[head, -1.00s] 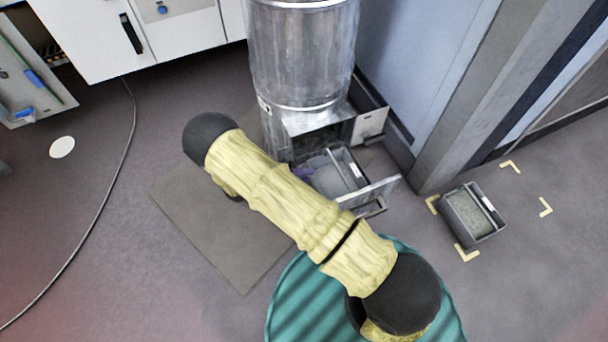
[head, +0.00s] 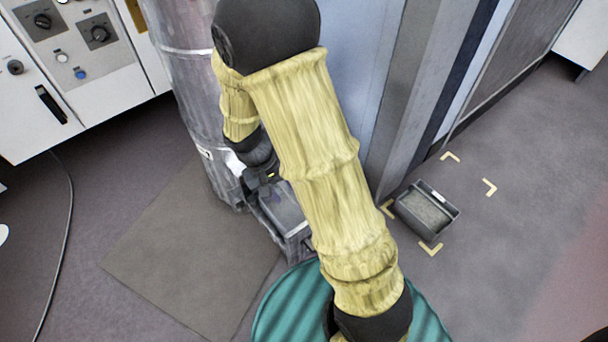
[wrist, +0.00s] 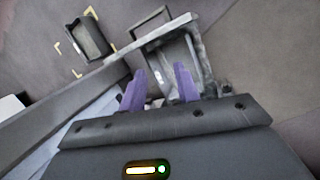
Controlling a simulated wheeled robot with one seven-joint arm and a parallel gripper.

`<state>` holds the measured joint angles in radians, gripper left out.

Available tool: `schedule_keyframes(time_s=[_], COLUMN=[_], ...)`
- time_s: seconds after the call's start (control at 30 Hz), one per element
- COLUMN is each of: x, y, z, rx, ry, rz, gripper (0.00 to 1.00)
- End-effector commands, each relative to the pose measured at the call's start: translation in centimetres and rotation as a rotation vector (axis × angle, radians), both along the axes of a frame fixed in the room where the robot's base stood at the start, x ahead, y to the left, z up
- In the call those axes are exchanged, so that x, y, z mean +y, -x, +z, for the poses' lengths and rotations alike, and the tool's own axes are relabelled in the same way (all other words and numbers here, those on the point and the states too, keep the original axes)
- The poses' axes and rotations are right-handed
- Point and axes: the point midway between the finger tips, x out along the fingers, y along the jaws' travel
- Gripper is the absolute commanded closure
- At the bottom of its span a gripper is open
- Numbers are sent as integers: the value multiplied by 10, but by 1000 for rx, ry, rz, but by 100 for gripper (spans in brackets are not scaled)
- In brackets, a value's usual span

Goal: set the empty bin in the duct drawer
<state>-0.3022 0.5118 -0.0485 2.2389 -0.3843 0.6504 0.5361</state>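The duct drawer (head: 298,238) is pulled out at the foot of the metal duct, partly hidden by my arm. In the wrist view the drawer (wrist: 203,62) shows its handle at the far end. A grey bin (wrist: 174,58) with a pale bar appears to sit inside it; its inside looks bare, though blurred. My gripper (wrist: 159,70) has its two purple fingers apart at the near end of the drawer, with nothing visibly clamped between them. Whether the fingers touch the bin or drawer is unclear.
A second grey bin (head: 427,212) with grey material in it stands on the floor at the right, beside yellow corner marks (head: 489,187). The metal duct (head: 188,90) and a grey post (head: 405,110) rise close by. A flat brown mat (head: 190,260) lies left.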

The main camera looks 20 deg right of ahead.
Motion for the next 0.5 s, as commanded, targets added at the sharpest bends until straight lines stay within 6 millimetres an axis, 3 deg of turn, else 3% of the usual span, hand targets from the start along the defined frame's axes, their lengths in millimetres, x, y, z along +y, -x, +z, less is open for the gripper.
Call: schedule_keyframes(time_s=[0.03,0.3,0.5], x=[-5,-24,-35], y=[5,30,45], z=[14,68,93], rx=[-31,-228,-364], ry=[-48,-244,-299], rz=[-15,-31,-28], gripper=[68,68,68])
